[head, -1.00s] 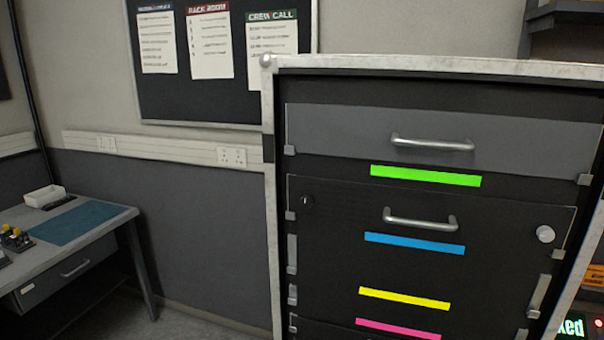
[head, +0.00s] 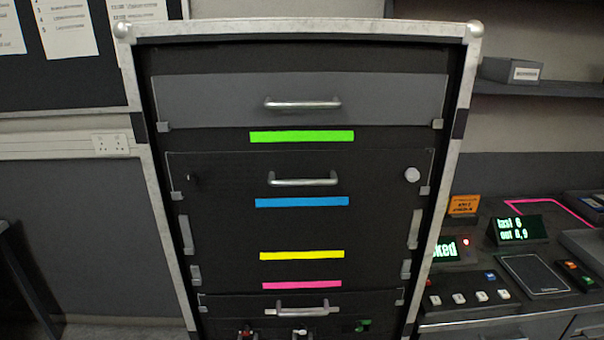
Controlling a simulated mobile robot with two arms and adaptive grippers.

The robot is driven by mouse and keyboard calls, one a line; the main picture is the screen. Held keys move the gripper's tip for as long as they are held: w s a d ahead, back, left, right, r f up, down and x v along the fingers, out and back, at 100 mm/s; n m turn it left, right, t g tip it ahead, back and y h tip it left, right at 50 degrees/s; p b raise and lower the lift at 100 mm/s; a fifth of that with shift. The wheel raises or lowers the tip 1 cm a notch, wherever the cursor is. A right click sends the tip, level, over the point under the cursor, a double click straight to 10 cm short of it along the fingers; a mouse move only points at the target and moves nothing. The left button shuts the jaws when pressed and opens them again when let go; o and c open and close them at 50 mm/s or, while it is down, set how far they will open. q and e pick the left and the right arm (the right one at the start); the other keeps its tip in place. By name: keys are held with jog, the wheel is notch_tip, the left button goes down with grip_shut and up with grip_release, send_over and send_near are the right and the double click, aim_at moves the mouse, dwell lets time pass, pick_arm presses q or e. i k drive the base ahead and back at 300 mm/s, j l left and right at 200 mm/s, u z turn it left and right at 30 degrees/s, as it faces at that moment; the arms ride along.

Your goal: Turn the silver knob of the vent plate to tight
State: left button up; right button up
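A tall black rack with a silver frame (head: 300,27) stands in the middle of the head view. A black panel (head: 240,172) with a silver bar handle (head: 303,180) sits below the green strip. A round silver-white knob (head: 412,175) is at this panel's upper right. A small dark fitting (head: 193,178) is at its upper left. I cannot tell from here whether this panel is the vent plate, or how tight the knob is. Neither of my grippers is in view.
A grey drawer (head: 300,98) is above the panel. Blue (head: 302,202), yellow (head: 302,255) and pink (head: 302,285) strips mark the rack. Below, a lower panel has red, white and green fittings (head: 363,325). A desk with lit displays (head: 518,229) and a tablet (head: 535,274) stands at right.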

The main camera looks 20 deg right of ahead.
aim_at(413, 175)
jog(key=l+z, duration=0.1)
jog(key=z, duration=0.65)
jog(key=l+z, duration=0.15)
jog(key=z, duration=0.2)
